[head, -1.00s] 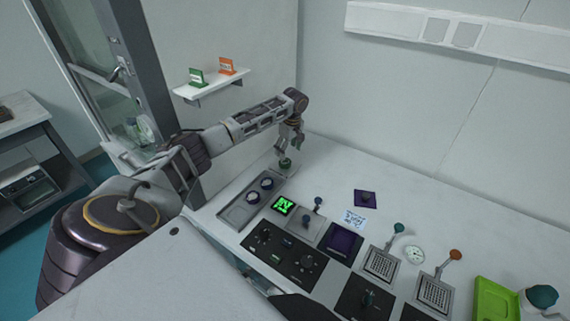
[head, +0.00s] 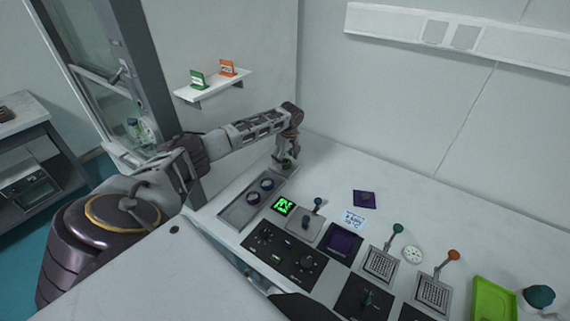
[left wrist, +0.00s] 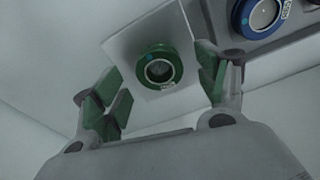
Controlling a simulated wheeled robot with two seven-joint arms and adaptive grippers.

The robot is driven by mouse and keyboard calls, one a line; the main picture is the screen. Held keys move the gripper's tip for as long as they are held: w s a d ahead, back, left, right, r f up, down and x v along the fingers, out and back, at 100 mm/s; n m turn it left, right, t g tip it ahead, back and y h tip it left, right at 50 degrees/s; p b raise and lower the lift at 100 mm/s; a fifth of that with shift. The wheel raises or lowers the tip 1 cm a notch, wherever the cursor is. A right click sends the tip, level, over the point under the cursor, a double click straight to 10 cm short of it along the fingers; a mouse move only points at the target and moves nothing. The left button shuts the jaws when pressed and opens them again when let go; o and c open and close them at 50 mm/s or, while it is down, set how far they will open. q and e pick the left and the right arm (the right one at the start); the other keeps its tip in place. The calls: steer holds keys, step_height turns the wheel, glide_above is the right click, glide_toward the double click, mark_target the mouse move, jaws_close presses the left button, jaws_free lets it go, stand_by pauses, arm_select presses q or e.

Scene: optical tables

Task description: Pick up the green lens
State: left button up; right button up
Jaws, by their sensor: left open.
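The green lens (left wrist: 160,68) is a round green ring with a clear centre, resting on a pale square plate (left wrist: 129,36) in the left wrist view. In the head view the green lens (head: 287,163) shows only in part at the far end of the grey tray, partly hidden by my gripper. My left gripper (left wrist: 163,90) is open, its green-padded fingers spread to either side of the lens. In the head view my left gripper (head: 284,159) points down right over the lens. I cannot tell whether the fingers touch it.
A grey tray (head: 236,215) with two blue-ringed lenses (head: 267,184) lies beside the green lens. A wall shelf (head: 212,86) is behind. The back of the table is clear.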

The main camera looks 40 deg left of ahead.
mark_target(285, 162)
arm_select(q)
steer(key=shift+f, duration=0.7)
steer(key=c, duration=1.1)
steer(key=shift+r, duration=0.1)
steer(key=shift+r+b, duration=0.45)
steer(key=shift+r, duration=4.5)
